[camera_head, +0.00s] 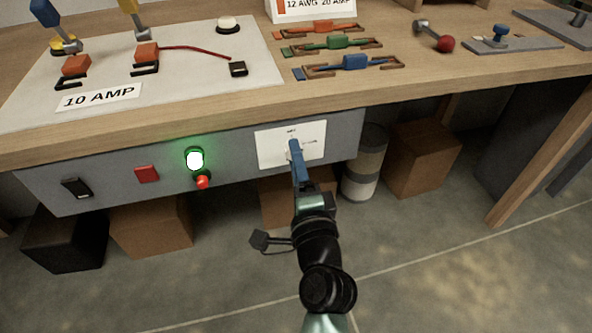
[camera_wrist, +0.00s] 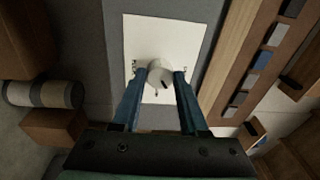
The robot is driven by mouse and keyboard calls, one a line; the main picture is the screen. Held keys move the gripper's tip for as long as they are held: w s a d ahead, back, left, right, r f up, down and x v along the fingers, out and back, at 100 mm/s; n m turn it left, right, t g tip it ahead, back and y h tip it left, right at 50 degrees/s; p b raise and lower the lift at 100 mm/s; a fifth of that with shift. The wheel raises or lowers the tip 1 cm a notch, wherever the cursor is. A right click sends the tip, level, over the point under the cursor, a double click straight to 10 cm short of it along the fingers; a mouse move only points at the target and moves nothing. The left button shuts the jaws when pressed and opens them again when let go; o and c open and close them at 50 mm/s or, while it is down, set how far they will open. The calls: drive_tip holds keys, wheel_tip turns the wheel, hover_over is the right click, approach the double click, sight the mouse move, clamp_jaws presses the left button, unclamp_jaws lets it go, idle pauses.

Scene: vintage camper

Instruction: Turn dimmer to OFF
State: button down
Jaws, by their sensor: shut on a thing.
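The dimmer is a pale round knob (camera_wrist: 160,74) on a white plate (camera_head: 309,152) fixed to the grey front panel under the bench top. The plate also shows in the wrist view (camera_wrist: 143,33). My gripper (camera_head: 293,150) reaches up to the plate, and its blue fingers are on either side of the knob in the wrist view (camera_wrist: 160,78). The gripper is shut on the knob. The knob is mostly hidden by the fingers in the head view. The small labels on the plate are too blurred to read, so the dimmer's setting is unclear.
The grey panel (camera_head: 232,153) also carries a lit green lamp (camera_head: 195,159), a red button (camera_head: 146,174) and a black switch (camera_head: 76,187). The wooden bench top (camera_head: 200,108) overhangs it. Boxes (camera_head: 421,158) and a striped canister (camera_head: 364,165) stand below. The floor in front is clear.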

drive_tip(key=n+y+b, duration=0.1)
drive_tip(key=n+b, duration=0.9)
drive_tip(key=n, duration=0.1)
drive_tip(key=shift+d+f, duration=0.1)
drive_tip(key=shift+f, duration=0.05)
drive_tip(key=shift+n, duration=0.5)
drive_tip(key=shift+c, duration=2.2)
unclamp_jaws()
drive_tip(key=v, duration=1.3)
drive_tip(key=shift+p, duration=0.3)
